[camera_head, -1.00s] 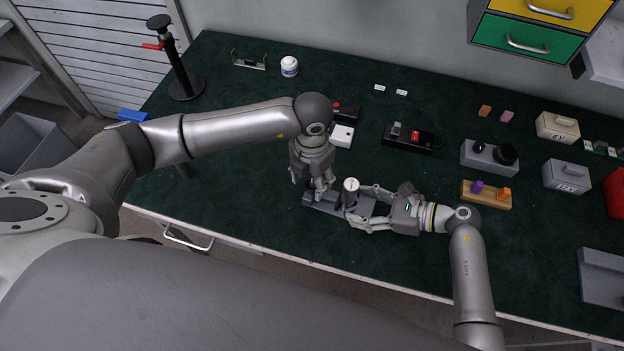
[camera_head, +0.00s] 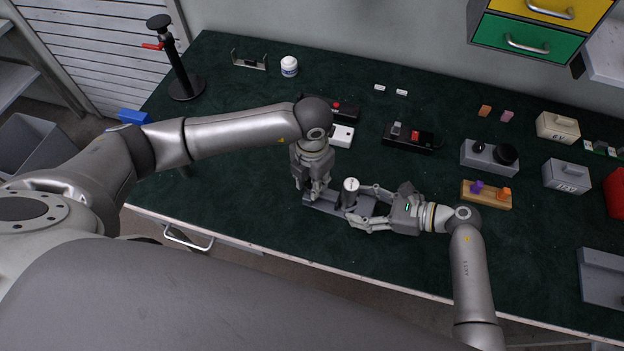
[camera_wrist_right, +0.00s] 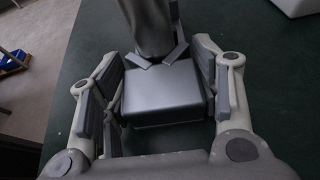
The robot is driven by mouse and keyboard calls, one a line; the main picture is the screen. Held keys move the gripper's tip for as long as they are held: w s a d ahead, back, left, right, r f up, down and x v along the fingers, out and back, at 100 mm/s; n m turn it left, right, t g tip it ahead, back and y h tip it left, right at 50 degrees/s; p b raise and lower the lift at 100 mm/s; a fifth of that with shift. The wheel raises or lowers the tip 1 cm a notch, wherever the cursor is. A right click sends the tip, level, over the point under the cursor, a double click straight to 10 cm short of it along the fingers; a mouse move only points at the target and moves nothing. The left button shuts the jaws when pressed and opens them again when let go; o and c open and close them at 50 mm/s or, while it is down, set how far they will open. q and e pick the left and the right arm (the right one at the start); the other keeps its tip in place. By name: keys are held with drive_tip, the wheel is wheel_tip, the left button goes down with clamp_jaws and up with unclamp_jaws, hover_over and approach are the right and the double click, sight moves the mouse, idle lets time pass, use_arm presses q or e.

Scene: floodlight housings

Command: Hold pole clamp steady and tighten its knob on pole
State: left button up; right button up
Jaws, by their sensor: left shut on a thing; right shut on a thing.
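The upright metal pole (camera_head: 351,192) has a white top and stands near the table's front edge. It also shows at the top of the right wrist view (camera_wrist_right: 149,25). The grey clamp block (camera_wrist_right: 165,95) has angled jaws against the pole. My right gripper (camera_head: 361,208) is shut on this block, one finger on each side. My left gripper (camera_head: 316,193) points down just left of the pole, over a grey plate (camera_head: 330,209). Its fingers are closed on a small part that they hide, likely the knob.
Behind the grippers lie a white box (camera_head: 342,135) and a black switch box (camera_head: 409,139). A black stand (camera_head: 180,75) is at the back left. The front left tabletop is clear.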

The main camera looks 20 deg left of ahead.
use_arm(q)
drive_tip(key=shift+m, duration=0.6)
drive_tip(key=shift+c, duration=0.2)
drive_tip(key=m, duration=0.3)
drive_tip(key=shift+w, duration=0.1)
drive_tip(key=shift+m, duration=1.3)
drive_tip(key=shift+d, duration=0.1)
idle(0.3)
drive_tip(key=o, duration=1.1)
drive_tip(key=shift+c, duration=0.2)
wheel_tip(320, 180, up, 12)
